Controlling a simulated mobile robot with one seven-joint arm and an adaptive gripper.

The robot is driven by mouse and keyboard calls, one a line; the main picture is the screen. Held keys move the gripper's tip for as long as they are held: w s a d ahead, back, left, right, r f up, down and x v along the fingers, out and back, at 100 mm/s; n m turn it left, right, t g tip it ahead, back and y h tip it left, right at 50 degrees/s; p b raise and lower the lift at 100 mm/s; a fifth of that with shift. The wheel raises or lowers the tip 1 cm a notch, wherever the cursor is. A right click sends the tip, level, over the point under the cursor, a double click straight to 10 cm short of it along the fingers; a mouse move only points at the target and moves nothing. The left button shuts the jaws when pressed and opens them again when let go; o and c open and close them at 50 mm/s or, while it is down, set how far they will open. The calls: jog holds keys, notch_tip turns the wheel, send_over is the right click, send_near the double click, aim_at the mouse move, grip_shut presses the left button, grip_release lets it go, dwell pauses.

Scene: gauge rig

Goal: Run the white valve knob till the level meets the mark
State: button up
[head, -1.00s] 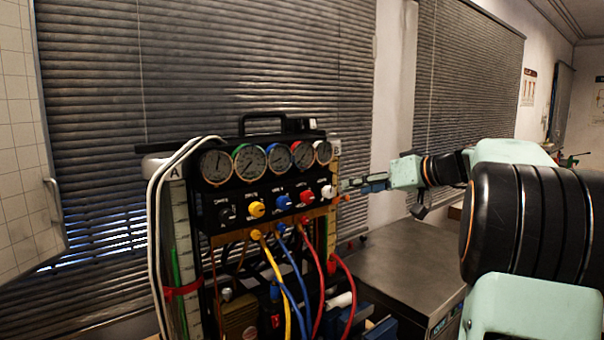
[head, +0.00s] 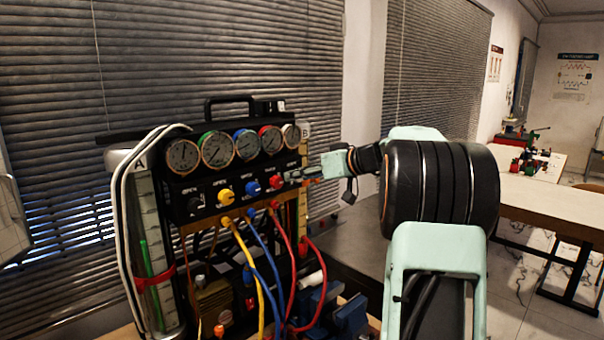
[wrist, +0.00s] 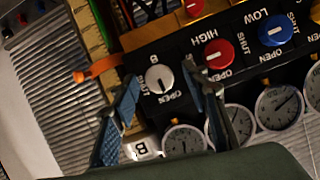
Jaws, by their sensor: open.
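The white valve knob (wrist: 159,79), marked B with OPEN and SHUT, sits on the black panel in the wrist view. My gripper (wrist: 164,76) is open, with one blue-padded finger on each side of the knob. I cannot tell whether either finger touches it. Scale A (head: 147,225) has a green column and a red band (head: 155,278). The level in B cannot be read.
A red knob (wrist: 219,54) and a blue knob (wrist: 275,31) are close beside the white one. Several dial gauges (head: 217,149) line the panel top. Coloured hoses (head: 300,262) hang below. A bench (head: 545,197) stands at the right.

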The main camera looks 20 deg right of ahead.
grip_shut()
dwell(0.4)
jog(key=shift+w+d+f+m+t+y+b, duration=0.1)
jog(key=shift+m+t+y, duration=0.15)
jog(key=shift+m+y, duration=1.5)
jog(key=shift+d+f+m+t+y+b, duration=0.15)
jog(key=shift+m+y, duration=0.35)
jog(key=shift+m, duration=2.4)
jog(key=shift+w+d+f+m+t+y+b, duration=0.1)
jog(key=shift+m+t+y, duration=0.2)
jog(key=shift+m+y, duration=1.45)
jog(key=shift+m+h, duration=0.5)
jog(key=shift+m, duration=0.2)
